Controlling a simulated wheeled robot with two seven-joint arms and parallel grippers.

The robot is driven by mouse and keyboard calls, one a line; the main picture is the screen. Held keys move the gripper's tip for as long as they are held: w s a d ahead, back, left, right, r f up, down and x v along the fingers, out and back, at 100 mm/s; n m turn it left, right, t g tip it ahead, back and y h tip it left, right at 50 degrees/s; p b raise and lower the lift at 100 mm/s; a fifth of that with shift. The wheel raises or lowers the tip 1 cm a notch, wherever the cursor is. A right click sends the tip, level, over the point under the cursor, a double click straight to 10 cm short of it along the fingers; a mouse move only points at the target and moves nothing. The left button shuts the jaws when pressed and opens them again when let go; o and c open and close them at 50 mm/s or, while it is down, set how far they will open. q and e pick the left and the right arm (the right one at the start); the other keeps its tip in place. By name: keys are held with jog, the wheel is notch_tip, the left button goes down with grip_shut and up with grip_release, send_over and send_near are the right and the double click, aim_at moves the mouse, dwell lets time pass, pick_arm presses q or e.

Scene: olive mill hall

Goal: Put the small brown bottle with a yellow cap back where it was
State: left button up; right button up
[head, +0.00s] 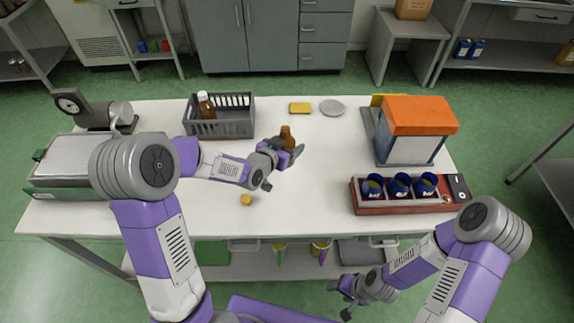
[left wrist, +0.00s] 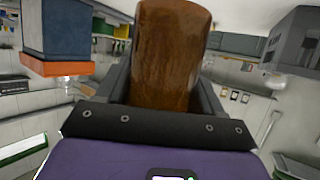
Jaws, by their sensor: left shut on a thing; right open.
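My left gripper (head: 287,147) is shut on a small brown bottle (head: 287,132) over the middle of the white table (head: 320,180). The bottle also shows in the left wrist view (left wrist: 172,55), between the fingers. No yellow cap is visible on it, and its lower part is hidden by the gripper in the head view. A small round yellow thing (head: 246,199), perhaps a cap, lies on the table nearer the front. My right gripper (head: 340,299) is open and empty, low in front of the table's edge.
A grey crate (head: 233,128) at the back left holds a brown bottle with a white cap (head: 206,106). A yellow block (head: 300,108) and grey disc (head: 332,107) lie at the back. An orange-topped machine (head: 419,112) and red tray of blue cups (head: 410,207) stand right.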

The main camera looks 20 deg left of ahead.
pick_arm(q)
notch_tip(320, 180, down, 7)
jog(key=shift+r+b, duration=0.1)
jog(key=shift+b, duration=0.4)
jog(key=o, duration=1.5)
jog(key=shift+s+a+r, duration=0.15)
jog(key=shift+s+r, duration=0.05)
jog(key=shift+s, duration=0.1)
jog(key=p+v, duration=0.1)
jog(key=v, duration=1)
jog(key=shift+s, duration=0.25)
